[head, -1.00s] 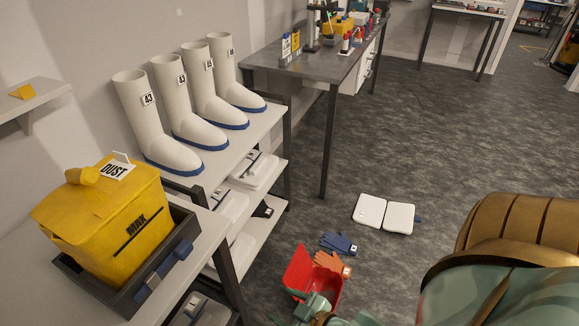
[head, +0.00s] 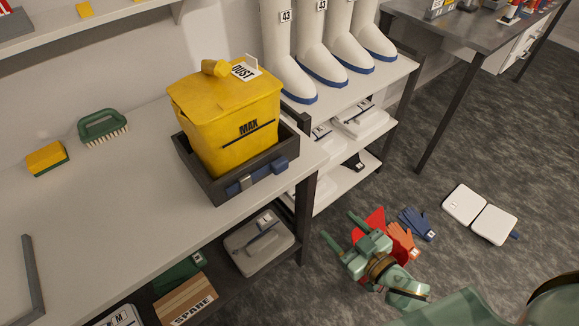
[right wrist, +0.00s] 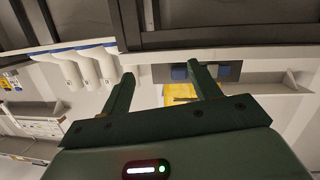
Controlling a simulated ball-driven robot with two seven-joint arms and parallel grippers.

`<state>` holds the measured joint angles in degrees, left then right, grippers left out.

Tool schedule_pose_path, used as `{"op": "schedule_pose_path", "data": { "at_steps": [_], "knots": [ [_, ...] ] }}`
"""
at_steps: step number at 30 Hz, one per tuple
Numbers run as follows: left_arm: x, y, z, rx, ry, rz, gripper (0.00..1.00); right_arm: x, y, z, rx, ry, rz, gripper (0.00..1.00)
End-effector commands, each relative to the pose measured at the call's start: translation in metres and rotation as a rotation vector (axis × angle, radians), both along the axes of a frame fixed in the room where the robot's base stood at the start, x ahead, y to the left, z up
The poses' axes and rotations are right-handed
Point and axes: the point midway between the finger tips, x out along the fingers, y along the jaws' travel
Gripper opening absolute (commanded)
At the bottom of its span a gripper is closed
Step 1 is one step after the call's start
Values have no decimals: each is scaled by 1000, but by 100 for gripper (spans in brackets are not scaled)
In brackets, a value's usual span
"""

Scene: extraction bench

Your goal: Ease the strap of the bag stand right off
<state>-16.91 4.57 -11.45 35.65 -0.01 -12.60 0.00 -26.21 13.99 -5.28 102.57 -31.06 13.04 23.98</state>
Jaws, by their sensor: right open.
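A yellow bag (head: 225,120) marked DUST and MAX stands upright in a dark open stand (head: 222,190) on the light bench. A blue strap (head: 265,175) with a pale buckle lies along the stand's front side. My right gripper (head: 340,226) is open and empty, low in front of the bench, apart from the stand and to its lower right. In the right wrist view its two fingers (right wrist: 163,80) are spread. There the bag (right wrist: 180,94) and the blue strap (right wrist: 185,72) show upside down beyond the fingers. My left gripper is not in view.
A green brush (head: 103,126) and a yellow sponge (head: 46,158) lie on the bench left of the stand. White boots (head: 345,50) stand on a rack at the back right. A SPARE box (head: 185,300) sits on the lower shelf. Gloves (head: 416,222) lie on the floor.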

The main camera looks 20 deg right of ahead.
Motion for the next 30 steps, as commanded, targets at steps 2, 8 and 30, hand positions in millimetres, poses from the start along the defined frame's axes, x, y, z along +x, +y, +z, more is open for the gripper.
{"op": "schedule_pose_path", "data": {
  "at_steps": [2,8,30],
  "knots": [
    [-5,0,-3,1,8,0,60,8,13,44,87,-93,42,62],
    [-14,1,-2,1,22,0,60,23,27,73,201,-141,66,62],
    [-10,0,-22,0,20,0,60,161,77,71,198,-137,64,62]
  ]
}}
